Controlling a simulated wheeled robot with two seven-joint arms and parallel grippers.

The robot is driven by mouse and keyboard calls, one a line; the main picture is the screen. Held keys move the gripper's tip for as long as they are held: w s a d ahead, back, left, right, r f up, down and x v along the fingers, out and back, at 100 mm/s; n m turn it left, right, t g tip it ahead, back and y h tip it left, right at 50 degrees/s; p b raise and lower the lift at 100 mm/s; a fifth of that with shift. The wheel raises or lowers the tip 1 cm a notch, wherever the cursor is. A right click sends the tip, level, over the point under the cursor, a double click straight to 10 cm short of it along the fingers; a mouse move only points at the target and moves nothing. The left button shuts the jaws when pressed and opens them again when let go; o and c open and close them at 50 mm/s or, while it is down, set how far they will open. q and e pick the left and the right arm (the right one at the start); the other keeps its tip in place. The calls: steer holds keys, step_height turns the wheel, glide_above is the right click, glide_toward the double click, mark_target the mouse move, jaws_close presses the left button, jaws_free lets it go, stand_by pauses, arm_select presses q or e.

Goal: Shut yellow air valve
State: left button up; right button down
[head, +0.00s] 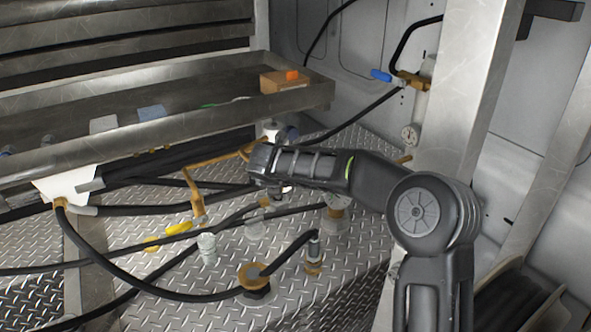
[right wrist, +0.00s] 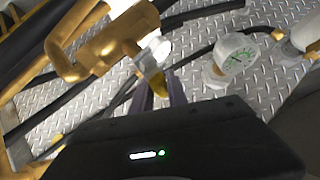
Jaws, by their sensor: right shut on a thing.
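My right gripper (right wrist: 164,92) is shut on a small yellow valve handle (right wrist: 156,84), which shows at its fingertips in the right wrist view. The handle sits beside a brass valve body (right wrist: 118,42) with a bright metal fitting. In the head view my right gripper (head: 268,172) reaches in from the right to the end of a brass pipe (head: 222,159); it hides that handle there. Another yellow handle (head: 178,228) shows lower left, by a brass fitting (head: 196,204). My left gripper is not in view.
Black hoses (head: 120,288) cross the diamond-plate deck (head: 345,255). A metal tray (head: 210,115) overhangs at upper left. A blue-handled valve (head: 382,75) is on the back wall. A metal post (head: 465,90) is at right.

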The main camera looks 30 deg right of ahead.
steer(key=shift+a, duration=0.1)
steer(key=shift+f, duration=0.1)
stand_by(0.3)
steer(key=c, duration=1.3)
jaws_free()
steer(key=b+v, duration=0.1)
steer(key=v, duration=0.7)
steer(key=shift+w, duration=0.1)
